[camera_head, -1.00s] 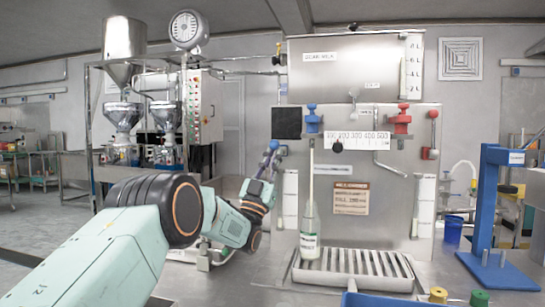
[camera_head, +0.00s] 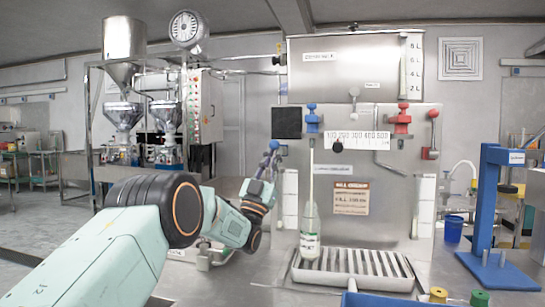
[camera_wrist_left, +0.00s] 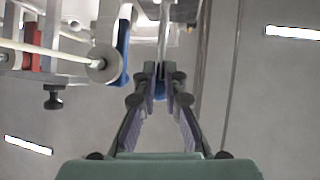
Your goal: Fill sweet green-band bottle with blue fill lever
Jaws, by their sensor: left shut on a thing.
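The green-band bottle (camera_head: 310,232) stands upright on the slatted drip tray (camera_head: 352,284), with a thin filling tube (camera_head: 311,178) running down into its neck. A blue valve (camera_head: 312,118) sits above it on the steel panel. My left gripper (camera_head: 269,160) is shut on the blue fill lever (camera_head: 274,145) at the panel's left edge; the lever's blue end shows above the fingers. I cannot tell the liquid level in the bottle. My right gripper is not in view.
A red valve (camera_head: 402,120) and a red lever (camera_head: 432,115) are on the panel's right. A blue stand (camera_head: 487,215) and a blue cup (camera_head: 453,229) are at right. Yellow (camera_head: 438,295) and green (camera_head: 479,298) caps are in front.

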